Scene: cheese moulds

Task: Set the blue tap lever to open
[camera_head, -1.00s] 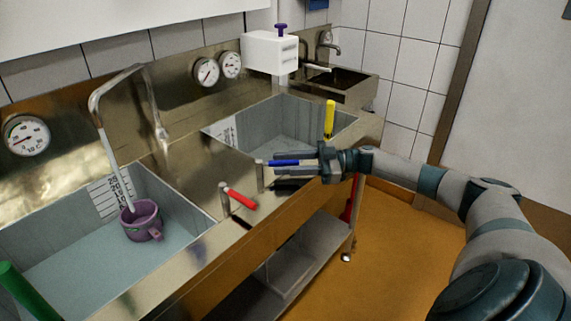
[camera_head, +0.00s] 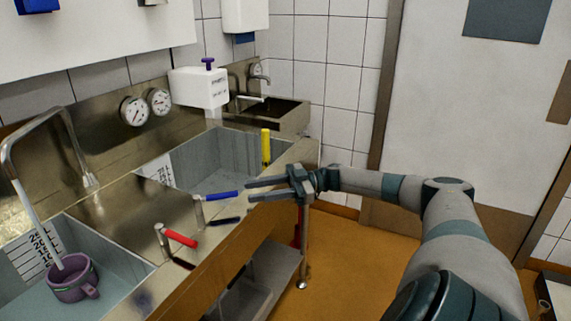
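The blue tap lever (camera_head: 222,196) sits on a short metal post on the steel counter, near the front edge between the two basins. Its free end points right in the picture, roughly level. My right gripper (camera_head: 249,191) is just right of the lever's free end, with its two fingers apart and pointing left at it. The fingers look empty, with a small gap to the lever; contact is hard to judge. My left gripper is out of view.
A purple mug (camera_head: 73,280) is in the near basin under a bent spout. Open orange floor (camera_head: 345,265) lies right of the counter.

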